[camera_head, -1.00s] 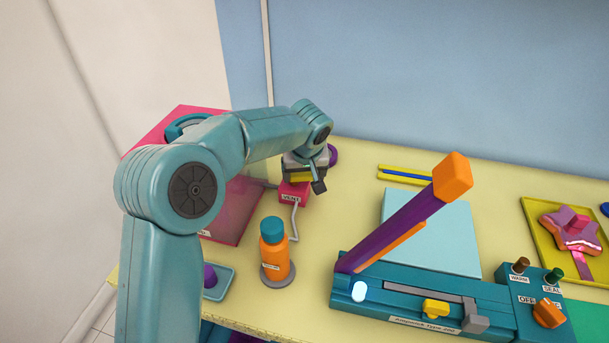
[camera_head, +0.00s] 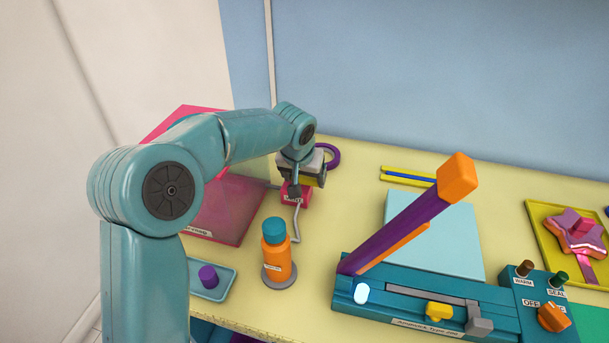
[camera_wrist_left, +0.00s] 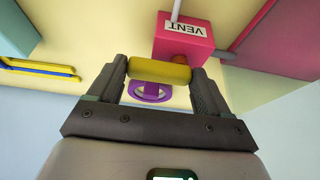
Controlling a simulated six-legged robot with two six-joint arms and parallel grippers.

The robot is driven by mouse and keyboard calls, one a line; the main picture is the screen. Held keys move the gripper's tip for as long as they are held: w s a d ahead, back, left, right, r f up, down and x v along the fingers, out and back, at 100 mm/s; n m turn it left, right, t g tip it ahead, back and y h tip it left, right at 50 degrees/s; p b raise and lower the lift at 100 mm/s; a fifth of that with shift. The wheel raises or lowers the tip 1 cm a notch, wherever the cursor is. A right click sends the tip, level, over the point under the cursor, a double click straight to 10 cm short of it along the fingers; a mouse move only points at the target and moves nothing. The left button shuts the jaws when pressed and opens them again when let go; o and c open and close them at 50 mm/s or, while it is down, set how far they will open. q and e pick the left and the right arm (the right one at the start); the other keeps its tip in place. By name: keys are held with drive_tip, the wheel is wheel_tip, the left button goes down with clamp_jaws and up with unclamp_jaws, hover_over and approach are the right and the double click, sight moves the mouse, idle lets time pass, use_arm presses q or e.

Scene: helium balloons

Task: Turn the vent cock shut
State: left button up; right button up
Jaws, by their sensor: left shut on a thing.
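The vent block is a pink-red box labelled VENT (camera_wrist_left: 184,38), and it also shows in the head view (camera_head: 291,196) below my left gripper. A yellow cylindrical handle (camera_wrist_left: 160,71) on a short brown stem sits in front of the block. My left gripper (camera_wrist_left: 162,76) is shut on this yellow handle, with one finger at each end of it. In the head view the left gripper (camera_head: 304,172) partly hides the handle. My right gripper is not in view.
A purple ring (camera_head: 331,154) lies just behind the gripper. An orange bottle with a teal cap (camera_head: 276,255) stands in front of the vent. A teal sealer with a raised purple arm (camera_head: 405,222) fills the middle right. A pink panel (camera_head: 228,210) lies at left.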

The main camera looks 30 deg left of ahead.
use_arm(q)
drive_tip(key=o, duration=1)
drive_tip(key=shift+r, duration=0.15)
drive_tip(key=v, duration=1.6)
drive_tip(key=shift+s, duration=0.25)
